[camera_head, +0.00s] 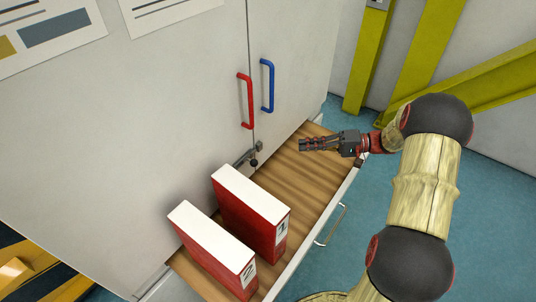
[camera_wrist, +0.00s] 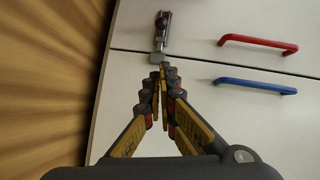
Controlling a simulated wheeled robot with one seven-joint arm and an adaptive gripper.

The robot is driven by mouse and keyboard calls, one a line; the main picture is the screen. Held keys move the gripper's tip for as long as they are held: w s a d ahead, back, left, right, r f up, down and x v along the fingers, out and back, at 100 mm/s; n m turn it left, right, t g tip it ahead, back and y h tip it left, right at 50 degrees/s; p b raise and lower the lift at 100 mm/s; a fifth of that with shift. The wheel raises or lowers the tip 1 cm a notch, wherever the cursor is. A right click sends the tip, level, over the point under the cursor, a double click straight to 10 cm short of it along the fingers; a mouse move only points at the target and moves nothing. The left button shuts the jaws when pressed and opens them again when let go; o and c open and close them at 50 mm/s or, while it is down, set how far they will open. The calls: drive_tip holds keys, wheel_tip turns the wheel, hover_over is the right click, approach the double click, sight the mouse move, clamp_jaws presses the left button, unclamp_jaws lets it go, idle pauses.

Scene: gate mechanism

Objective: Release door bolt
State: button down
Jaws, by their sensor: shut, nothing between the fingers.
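The door bolt (camera_head: 245,154) is a small grey metal slide with a dark knob (camera_head: 254,163). It is mounted low on the grey cabinet doors, across the seam between them. In the wrist view the bolt (camera_wrist: 161,32) stands just beyond my fingertips. My gripper (camera_head: 302,144) is shut and empty, to the right of the bolt and above the wooden surface. A gap shows between them in the head view. In the wrist view my gripper's fingertips (camera_wrist: 162,74) partly cover the near end of the bolt, so contact there is hard to judge.
A red handle (camera_head: 246,101) and a blue handle (camera_head: 268,86) sit above the bolt. Two red binders (camera_head: 252,212) (camera_head: 212,248) stand on the pulled-out wooden drawer (camera_head: 315,180), below left of my gripper. Yellow beams (camera_head: 420,45) stand at the right.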

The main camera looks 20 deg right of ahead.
sight(251, 162)
drive_tip(key=s+a+x, duration=0.1)
drive_tip(key=s+x, duration=0.1)
drive_tip(key=x, duration=1.1)
drive_tip(key=shift+s+f+p, duration=0.2)
drive_tip(key=shift+s+p, duration=0.15)
drive_tip(key=shift+p, duration=0.1)
drive_tip(key=s+a+b, duration=0.1)
drive_tip(key=s+a, duration=0.1)
drive_tip(key=a, duration=0.1)
drive_tip(key=shift+s, duration=0.2)
